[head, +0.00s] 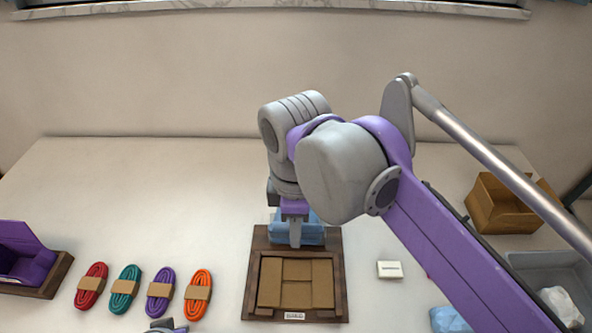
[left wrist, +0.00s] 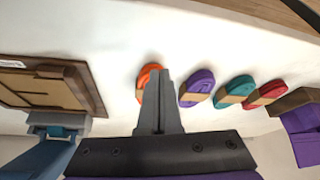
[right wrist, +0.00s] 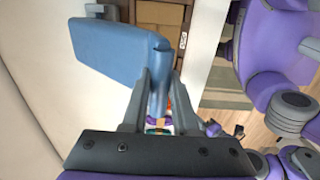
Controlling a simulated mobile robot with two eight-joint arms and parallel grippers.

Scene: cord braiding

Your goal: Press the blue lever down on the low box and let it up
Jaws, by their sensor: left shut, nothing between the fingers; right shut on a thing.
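The low box (head: 253,285) has a dark wooden frame with tan panels inside. The blue lever (head: 316,232) is at its back edge, partly hidden by my right gripper (head: 295,240). In the right wrist view the lever (right wrist: 115,50) is a broad blue plate with a narrower bar, and my right fingers (right wrist: 158,95) are shut on that bar. The left wrist view also shows the box (left wrist: 85,85) and lever (left wrist: 45,150). My left gripper (left wrist: 157,80) is shut and empty over the table near the orange cord; only its tip shows in the head view (head: 165,326).
Red (head: 91,287), teal (head: 124,289), purple (head: 161,290) and orange (head: 198,295) banded cords lie in a row left of the box. A purple holder (head: 30,255) stands far left. A small white card (head: 390,270), a cardboard box (head: 500,205) and a grey tray (head: 540,262) are right.

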